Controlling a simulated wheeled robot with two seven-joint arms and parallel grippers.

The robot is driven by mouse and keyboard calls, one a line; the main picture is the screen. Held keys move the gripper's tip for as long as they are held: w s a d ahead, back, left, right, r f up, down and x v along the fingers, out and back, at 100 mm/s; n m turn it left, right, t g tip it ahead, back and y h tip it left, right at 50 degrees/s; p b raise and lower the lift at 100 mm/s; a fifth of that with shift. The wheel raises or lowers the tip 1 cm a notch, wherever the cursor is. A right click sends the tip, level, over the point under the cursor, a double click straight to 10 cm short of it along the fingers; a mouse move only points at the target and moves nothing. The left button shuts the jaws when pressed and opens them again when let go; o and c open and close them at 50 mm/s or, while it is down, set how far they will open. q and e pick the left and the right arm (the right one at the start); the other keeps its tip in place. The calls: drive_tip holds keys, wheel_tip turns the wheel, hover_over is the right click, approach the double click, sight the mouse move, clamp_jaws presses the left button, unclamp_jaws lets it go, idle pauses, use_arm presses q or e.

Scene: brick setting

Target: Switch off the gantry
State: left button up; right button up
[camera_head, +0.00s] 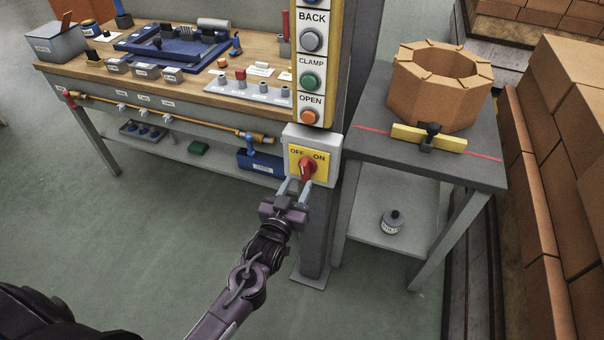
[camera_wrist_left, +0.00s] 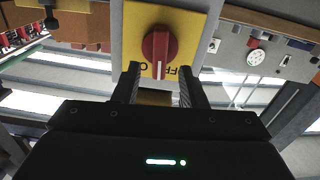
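The gantry switch is a red rotary knob (camera_head: 307,168) on a yellow plate (camera_head: 294,165) marked OFF at left and ON at right, on a grey box on the post. In the left wrist view the red knob (camera_wrist_left: 160,47) has a white mark pointing down, between the upside-down labels, which are partly hidden. My left gripper (camera_head: 293,188) is open just in front of and below the knob. In its wrist view the left gripper's fingers (camera_wrist_left: 158,82) stand apart near the knob's lower edge; I cannot tell whether they touch it. My right gripper is not in view.
Above the switch, a yellow-edged panel has BACK (camera_head: 311,40), CLAMP (camera_head: 309,82) and OPEN (camera_head: 309,117) buttons. A workbench (camera_head: 262,61) with tools stands left. A grey table (camera_head: 478,166) with a brick ring (camera_head: 440,105) stands right, beside stacked bricks (camera_head: 570,100). The floor at left is clear.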

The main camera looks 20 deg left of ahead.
sight(303, 174)
use_arm(q)
drive_tip(key=shift+w+d, duration=0.1)
drive_tip(key=shift+w, duration=2.1)
drive_tip(key=shift+c, duration=0.5)
